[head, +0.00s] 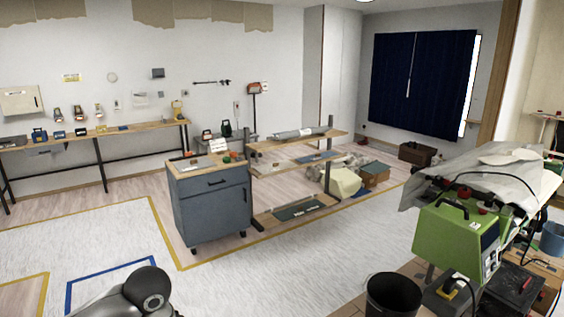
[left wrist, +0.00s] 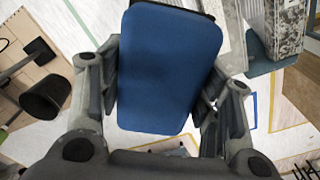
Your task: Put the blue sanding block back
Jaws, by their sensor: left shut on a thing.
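The blue sanding block (left wrist: 165,65) fills the middle of the left wrist view, a rounded blue slab with a dark edge at its far end. My left gripper (left wrist: 163,90) has its two fingers on either side of the block and is shut on it, holding it up above the floor. In the head view only a grey rounded part of my own arm shows at the bottom left; neither the block nor the left gripper's fingers are seen there. My right gripper is in neither view.
A grey wheeled cabinet (head: 211,205) with a wooden top stands mid-room beside a shelf rack (head: 295,146). A long workbench (head: 85,140) lines the left wall. A green machine (head: 455,240) and black bin (head: 393,295) are at right. White-covered floor between is clear.

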